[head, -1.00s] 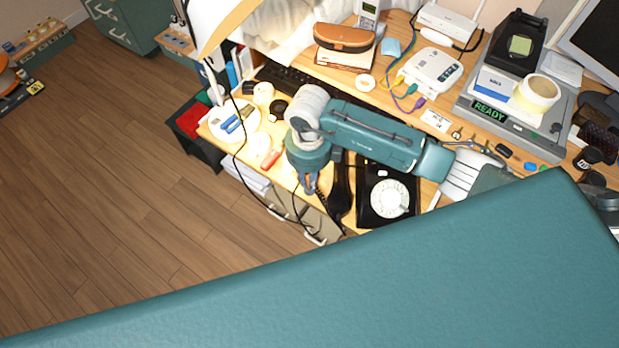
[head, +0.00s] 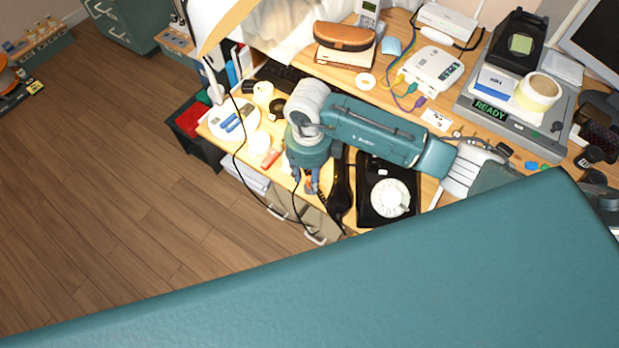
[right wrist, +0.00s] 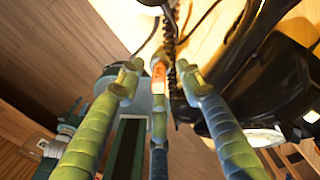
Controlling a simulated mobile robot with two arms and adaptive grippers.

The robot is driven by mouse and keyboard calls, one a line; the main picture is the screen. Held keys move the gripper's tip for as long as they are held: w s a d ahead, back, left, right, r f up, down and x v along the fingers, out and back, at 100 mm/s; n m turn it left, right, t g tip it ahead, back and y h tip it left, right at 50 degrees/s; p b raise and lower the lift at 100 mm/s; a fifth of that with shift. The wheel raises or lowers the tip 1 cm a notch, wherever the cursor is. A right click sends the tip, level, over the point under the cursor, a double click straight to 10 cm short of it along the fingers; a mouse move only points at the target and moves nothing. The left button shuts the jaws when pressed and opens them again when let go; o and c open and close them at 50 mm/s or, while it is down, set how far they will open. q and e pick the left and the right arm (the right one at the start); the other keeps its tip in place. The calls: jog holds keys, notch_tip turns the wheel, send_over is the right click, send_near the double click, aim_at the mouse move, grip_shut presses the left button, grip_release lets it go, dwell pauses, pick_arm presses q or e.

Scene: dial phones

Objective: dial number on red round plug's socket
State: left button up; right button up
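A black rotary phone (head: 373,207) with a white dial (head: 390,198) lies near the front edge of the desk. Its black handset (head: 341,192) lies left of the dial. My right gripper (head: 308,186) is just left of the handset, over the desk's front edge; in the right wrist view (right wrist: 159,80) its fingers are apart, with an orange piece between them that I cannot identify. The phone also shows there, at the right (right wrist: 272,88). A white box (head: 432,69) at the back has yellow, green and purple plugs; I cannot make out a red round plug. My left gripper is out of view.
A grey device (head: 493,111) reading READY carries a tape roll (head: 539,91) at the right. A keyboard (head: 292,84), a glasses case (head: 344,36) and a white router (head: 445,22) stand behind my arm. A dark cable hangs at the front left.

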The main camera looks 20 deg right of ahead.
notch_tip(320, 180, up, 10)
jog(key=shift+r, duration=0.25)
dwell(0.6)
